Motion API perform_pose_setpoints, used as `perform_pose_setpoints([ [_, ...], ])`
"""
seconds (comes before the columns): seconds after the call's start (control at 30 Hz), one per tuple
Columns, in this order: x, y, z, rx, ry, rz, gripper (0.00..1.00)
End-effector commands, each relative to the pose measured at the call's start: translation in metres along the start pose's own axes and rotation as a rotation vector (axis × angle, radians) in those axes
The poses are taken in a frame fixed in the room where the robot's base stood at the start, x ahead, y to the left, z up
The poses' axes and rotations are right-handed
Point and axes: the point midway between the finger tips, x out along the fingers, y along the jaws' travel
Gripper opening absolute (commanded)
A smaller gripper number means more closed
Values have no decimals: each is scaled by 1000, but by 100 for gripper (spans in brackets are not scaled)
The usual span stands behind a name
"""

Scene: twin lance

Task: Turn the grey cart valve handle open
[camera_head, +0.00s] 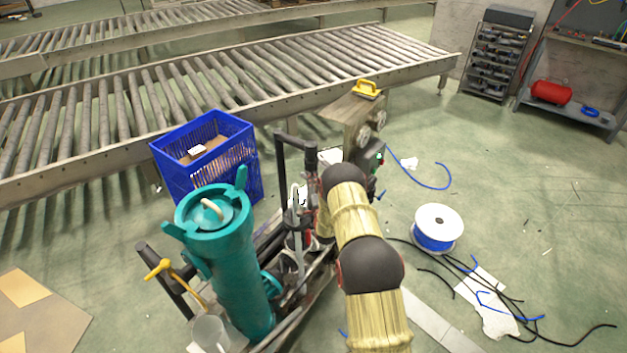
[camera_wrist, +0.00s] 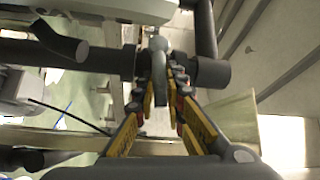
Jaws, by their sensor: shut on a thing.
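The grey valve handle (camera_wrist: 159,70) is a short light-grey lever in the wrist view. It sits at a dark horizontal pipe (camera_wrist: 95,58), near the top middle. My gripper (camera_wrist: 162,88) has its yellow-padded fingers on either side of the lever and is shut on it. In the head view, my arm covers much of the cart's far end, and I cannot clearly make out the handle or fingertips there. The cart (camera_head: 292,320) carries a large teal cylinder (camera_head: 225,260) at its near left.
A blue crate (camera_head: 215,168) stands behind the teal cylinder. A roller conveyor (camera_head: 240,85) runs across the back. A cable spool (camera_head: 438,222) and loose cables lie on the floor at right.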

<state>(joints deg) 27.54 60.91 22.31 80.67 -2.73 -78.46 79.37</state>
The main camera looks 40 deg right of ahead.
Motion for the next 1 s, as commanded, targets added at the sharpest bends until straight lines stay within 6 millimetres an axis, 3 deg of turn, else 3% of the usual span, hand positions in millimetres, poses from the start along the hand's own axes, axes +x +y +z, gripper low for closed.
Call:
perform_pose_setpoints([
  [0.4, 3, -18, -1, -214, -62, 217, 0],
  [1.0, 8, -26, 2, -395, -113, 401, 0],
])
